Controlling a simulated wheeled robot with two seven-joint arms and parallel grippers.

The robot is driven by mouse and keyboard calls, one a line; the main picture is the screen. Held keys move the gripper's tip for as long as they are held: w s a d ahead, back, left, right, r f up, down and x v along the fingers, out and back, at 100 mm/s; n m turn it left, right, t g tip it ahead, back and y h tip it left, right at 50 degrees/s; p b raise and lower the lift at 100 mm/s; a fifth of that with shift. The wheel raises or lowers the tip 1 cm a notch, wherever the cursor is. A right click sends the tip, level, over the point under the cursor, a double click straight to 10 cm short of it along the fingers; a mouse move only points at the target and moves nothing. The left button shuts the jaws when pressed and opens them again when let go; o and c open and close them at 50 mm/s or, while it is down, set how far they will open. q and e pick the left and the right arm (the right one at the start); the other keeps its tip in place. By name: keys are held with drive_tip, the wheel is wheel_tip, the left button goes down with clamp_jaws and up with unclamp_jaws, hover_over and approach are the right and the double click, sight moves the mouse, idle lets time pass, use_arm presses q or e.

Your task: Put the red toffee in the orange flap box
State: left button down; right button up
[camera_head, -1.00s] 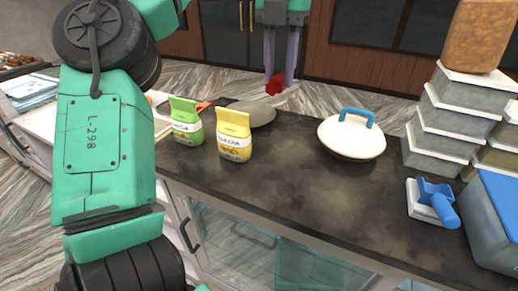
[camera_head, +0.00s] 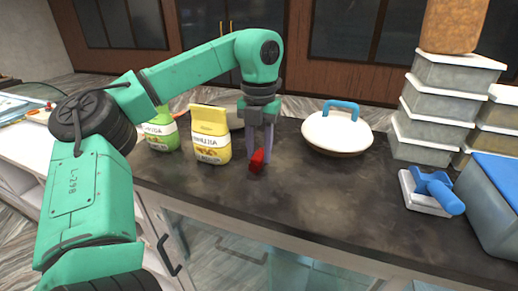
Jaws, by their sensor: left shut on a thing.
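The red toffee (camera_head: 256,162) is held between the fingertips of my left gripper (camera_head: 260,157), low over the dark counter. Whether it touches the counter I cannot tell. The orange flap box (camera_head: 212,147) looks yellow-orange with a white label and stands upright just left of the gripper. Its flap (camera_head: 209,114) is raised at the top. The toffee is beside the box, to its right, and apart from it. My right gripper is out of view.
A green flap box (camera_head: 162,132) stands left of the orange one. A white lidded dish with a blue handle (camera_head: 338,133) is to the right. Stacked tubs (camera_head: 432,112) and a blue-handled tool (camera_head: 432,190) are farther right. The counter's front middle (camera_head: 315,195) is clear.

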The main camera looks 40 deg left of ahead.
use_arm(q)
drive_tip(key=shift+f, duration=0.2)
drive_tip(key=c, duration=0.5)
unclamp_jaws()
drive_tip(key=shift+c, duration=0.2)
drive_tip(key=shift+r, duration=0.1)
